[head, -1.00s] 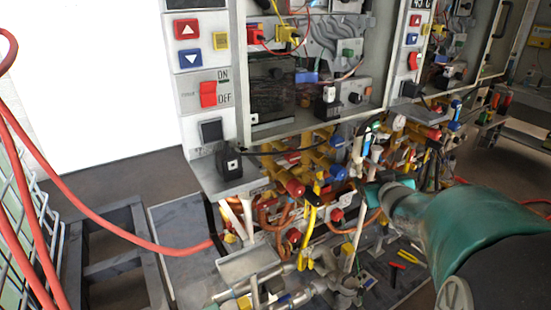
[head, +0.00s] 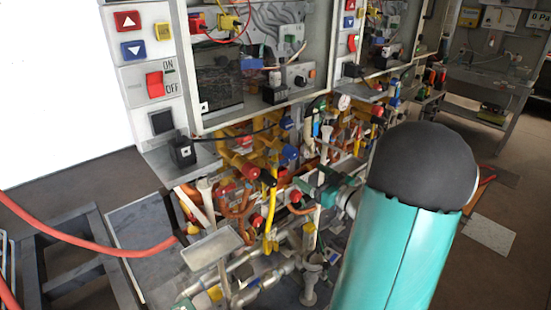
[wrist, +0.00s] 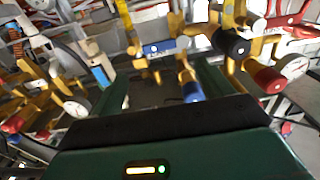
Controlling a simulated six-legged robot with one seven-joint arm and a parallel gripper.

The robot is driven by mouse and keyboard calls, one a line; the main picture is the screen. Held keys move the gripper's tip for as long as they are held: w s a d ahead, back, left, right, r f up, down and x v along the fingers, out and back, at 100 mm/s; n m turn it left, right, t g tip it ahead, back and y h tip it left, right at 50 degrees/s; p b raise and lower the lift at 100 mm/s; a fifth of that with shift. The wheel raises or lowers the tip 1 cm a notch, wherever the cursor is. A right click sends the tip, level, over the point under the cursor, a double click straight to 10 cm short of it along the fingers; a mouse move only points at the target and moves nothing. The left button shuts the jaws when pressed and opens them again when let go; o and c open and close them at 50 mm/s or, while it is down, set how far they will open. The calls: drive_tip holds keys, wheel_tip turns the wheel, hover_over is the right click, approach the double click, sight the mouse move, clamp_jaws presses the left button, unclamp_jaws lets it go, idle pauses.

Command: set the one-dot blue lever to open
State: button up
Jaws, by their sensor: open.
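In the wrist view, a blue lever (wrist: 160,48) lies across the yellow pipework, ahead of my gripper (wrist: 163,92). A second blue handle (wrist: 192,91) is lower, close to the right finger. My gripper is open, its green fingers spread to either side with nothing held between them. I cannot tell contact with the blue parts. The dots are too blurred to read, so I cannot tell which lever has one dot. In the head view, blue handles show among the pipes (head: 290,153), and my green gripper (head: 322,186) is partly hidden by my arm.
A black-ended handle (wrist: 230,43), a red handle (wrist: 268,79) and a white gauge (wrist: 293,67) are crowded at the right of the wrist view. A heater cabinet (head: 160,122) stands above the pipes. A red hose (head: 90,245) crosses the left.

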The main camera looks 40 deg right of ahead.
sight(287, 160)
drive_tip(key=w, duration=1.3)
drive_tip(key=shift+w+a, duration=0.1)
drive_tip(key=shift+w, duration=0.05)
drive_tip(key=c, duration=1.4)
